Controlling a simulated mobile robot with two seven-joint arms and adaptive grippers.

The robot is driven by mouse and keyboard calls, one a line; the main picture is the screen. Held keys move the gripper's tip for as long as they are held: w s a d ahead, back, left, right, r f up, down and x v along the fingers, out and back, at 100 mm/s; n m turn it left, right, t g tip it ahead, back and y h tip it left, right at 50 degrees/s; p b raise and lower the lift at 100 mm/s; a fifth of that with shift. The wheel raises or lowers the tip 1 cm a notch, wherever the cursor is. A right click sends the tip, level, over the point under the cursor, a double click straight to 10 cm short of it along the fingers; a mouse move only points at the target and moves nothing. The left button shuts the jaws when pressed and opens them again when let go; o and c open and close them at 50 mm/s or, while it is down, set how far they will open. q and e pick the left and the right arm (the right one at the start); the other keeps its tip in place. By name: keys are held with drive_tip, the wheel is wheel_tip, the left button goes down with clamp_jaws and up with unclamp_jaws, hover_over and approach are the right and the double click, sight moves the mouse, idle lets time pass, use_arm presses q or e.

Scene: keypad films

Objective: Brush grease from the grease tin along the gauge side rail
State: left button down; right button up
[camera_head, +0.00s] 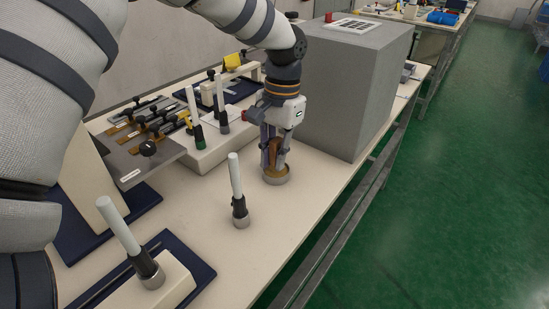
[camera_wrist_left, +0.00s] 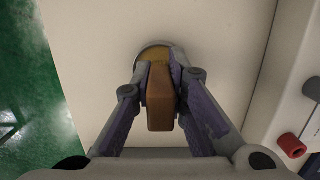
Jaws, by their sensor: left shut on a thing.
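My left gripper (camera_head: 274,160) points down and is shut on a brush with a brown block-like handle (camera_head: 274,152). The handle also shows between the fingers in the left wrist view (camera_wrist_left: 160,105). The brush's lower end is in or just over the round grease tin (camera_head: 277,177), which has a pale metal rim and yellow-brown grease. The tin also shows in the left wrist view (camera_wrist_left: 151,47), partly covered by the brush and fingers. The bristles are hidden. I cannot tell which part is the gauge side rail. My right gripper is not in view.
A large grey box (camera_head: 345,90) stands close right of the gripper. A white-handled tool (camera_head: 236,185) stands upright nearer the camera. A cream fixture on a blue base (camera_head: 195,270) is at the front, and a fixture with several dark knobs (camera_head: 150,130) stands left.

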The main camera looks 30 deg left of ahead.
sight(274, 141)
use_arm(q)
drive_tip(key=shift+r+p, duration=0.45)
drive_tip(key=shift+r, duration=2.55)
